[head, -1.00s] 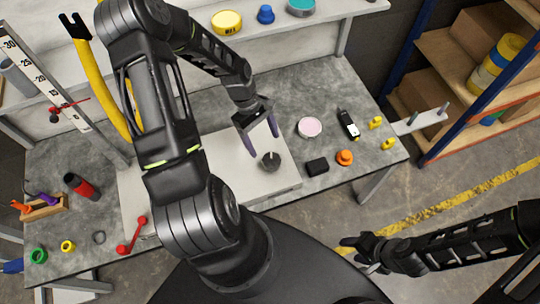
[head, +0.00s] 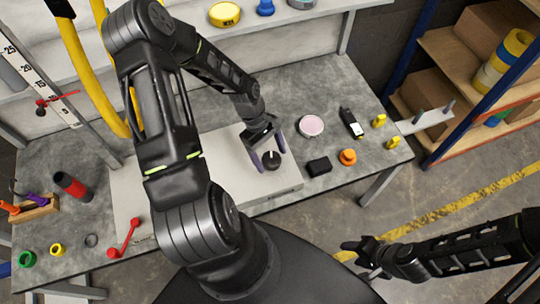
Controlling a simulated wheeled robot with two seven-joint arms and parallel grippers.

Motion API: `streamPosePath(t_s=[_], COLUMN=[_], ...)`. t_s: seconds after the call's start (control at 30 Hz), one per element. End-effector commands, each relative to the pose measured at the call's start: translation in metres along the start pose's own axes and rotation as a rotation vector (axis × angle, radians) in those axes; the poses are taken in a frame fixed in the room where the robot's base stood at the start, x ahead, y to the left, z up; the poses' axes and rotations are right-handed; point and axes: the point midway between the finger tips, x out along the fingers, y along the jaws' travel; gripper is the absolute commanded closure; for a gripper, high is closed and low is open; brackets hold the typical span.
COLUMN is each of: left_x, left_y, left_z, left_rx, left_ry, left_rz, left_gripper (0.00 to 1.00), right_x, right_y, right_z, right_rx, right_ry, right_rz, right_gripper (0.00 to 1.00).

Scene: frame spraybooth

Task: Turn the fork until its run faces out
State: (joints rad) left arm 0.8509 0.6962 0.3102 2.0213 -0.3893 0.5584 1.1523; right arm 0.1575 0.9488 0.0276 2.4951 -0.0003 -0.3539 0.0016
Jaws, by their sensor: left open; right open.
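The yellow fork (head: 78,62) with black ends stands at the upper left in the head view. Its lower part is partly behind my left arm, and I cannot see a run on it. A dark round knob (head: 271,162) with a pale pointer sits on the pale slab (head: 285,183) on the bench. My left gripper (head: 269,159) is open, its two purple fingers over and around the knob; I cannot tell whether they touch it. My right gripper (head: 360,257) is open and empty above the floor, off the bench's front right.
On the bench (head: 325,85) right of the slab are a pink-topped tin (head: 311,126), a black block (head: 319,166), an orange knob (head: 348,157) and a black meter (head: 351,123). A red lever (head: 124,239) lies front left. A scale (head: 42,82) stands left. Shelving (head: 455,125) is right.

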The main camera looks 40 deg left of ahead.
Motion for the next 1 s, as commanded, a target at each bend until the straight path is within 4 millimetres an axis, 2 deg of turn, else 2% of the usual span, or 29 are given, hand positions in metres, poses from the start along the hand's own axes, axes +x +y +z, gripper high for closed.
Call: streamPosePath(t_s=[0.07, 0.8, 1.0], left_x=[-0.0003, -0.0004, -0.0002], left_y=[0.0000, 0.0000, 0.0002], left_z=[0.0001, -0.0002, -0.0003], left_rx=[0.000, 0.000, 0.006], left_ry=[0.000, 0.000, 0.001], left_rz=[0.000, 0.000, -0.002], left_gripper=[0.24, 0.84, 0.85], right_x=[-0.0003, -0.0001, 0.0004], right_y=[-0.0001, 0.0001, 0.0003], right_z=[-0.0001, -0.0001, -0.0001], right_rx=[0.000, 0.000, 0.000], right_ry=[0.000, 0.000, 0.000], right_rz=[0.000, 0.001, 0.000], right_gripper=[0.52, 0.52, 0.52])
